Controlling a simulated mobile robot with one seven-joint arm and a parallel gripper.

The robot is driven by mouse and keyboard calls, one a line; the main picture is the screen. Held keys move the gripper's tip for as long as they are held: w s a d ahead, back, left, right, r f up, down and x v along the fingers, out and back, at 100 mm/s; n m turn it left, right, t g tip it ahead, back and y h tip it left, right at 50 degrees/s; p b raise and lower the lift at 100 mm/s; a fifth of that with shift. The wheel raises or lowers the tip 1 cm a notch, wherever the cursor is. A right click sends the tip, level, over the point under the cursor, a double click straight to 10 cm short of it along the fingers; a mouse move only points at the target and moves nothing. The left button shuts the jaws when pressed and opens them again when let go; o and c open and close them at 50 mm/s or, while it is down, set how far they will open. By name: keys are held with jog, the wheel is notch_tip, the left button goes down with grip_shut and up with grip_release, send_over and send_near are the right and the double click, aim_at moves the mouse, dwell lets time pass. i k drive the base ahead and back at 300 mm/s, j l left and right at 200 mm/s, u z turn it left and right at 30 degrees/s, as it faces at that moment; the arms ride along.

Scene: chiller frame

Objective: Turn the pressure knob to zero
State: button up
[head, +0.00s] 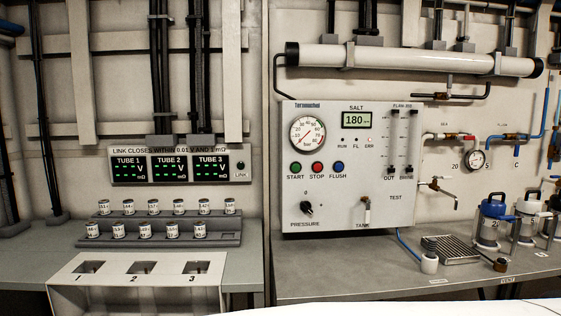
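The pressure knob (307,208) is a small black knob at the lower left of the white control panel (345,215), above the word PRESSURE. A small 0 is printed above it. The knob's pointer is too small to read surely. A round pressure gauge (307,134), marked in bar, sits at the panel's upper left; its exact reading cannot be told. A SALT display (357,120) shows 180. My gripper is not in view, and nothing is seen touching the knob.
Green START (295,168), red STOP (317,168) and blue FLUSH (338,167) buttons sit above the knob. A tank tap (367,208) is to its right. Labelled cans stand on a grey rack (165,240) at left. The bench before the panel is mostly clear.

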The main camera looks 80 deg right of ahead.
aim_at(306, 206)
jog(key=z, duration=3)
jog(key=i+u, duration=0.3)
jog(key=i, duration=0.05)
